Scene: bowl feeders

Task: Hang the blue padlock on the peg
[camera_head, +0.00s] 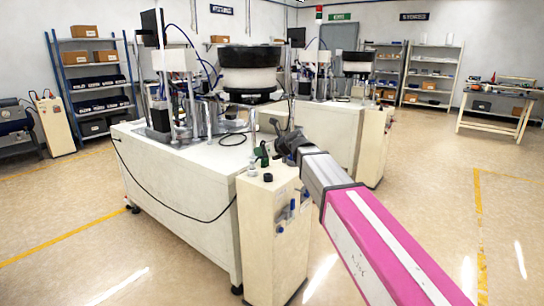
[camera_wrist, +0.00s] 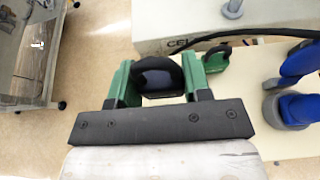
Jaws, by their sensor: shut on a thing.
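My gripper (camera_wrist: 157,88) has green fingers on a black bar. It is shut on a dark thing with a thick black arch and a navy lower part (camera_wrist: 160,72), which looks like the blue padlock. In the head view my gripper (camera_head: 268,148) is small, above the top of a pale cabinet, and what it holds is not clear. A grey upright post (camera_wrist: 233,8) stands on the pale surface beyond the fingers; I cannot tell if it is the peg. A green thing with a loop (camera_wrist: 216,58) lies just right of the right finger.
Blue parts with grey round bases (camera_wrist: 298,108) stand close at the right. A black cable (camera_wrist: 240,35) runs behind the green thing. The pale cabinet (camera_head: 265,245) adjoins a white machine bench (camera_head: 180,185) carrying a bowl feeder (camera_head: 248,75).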

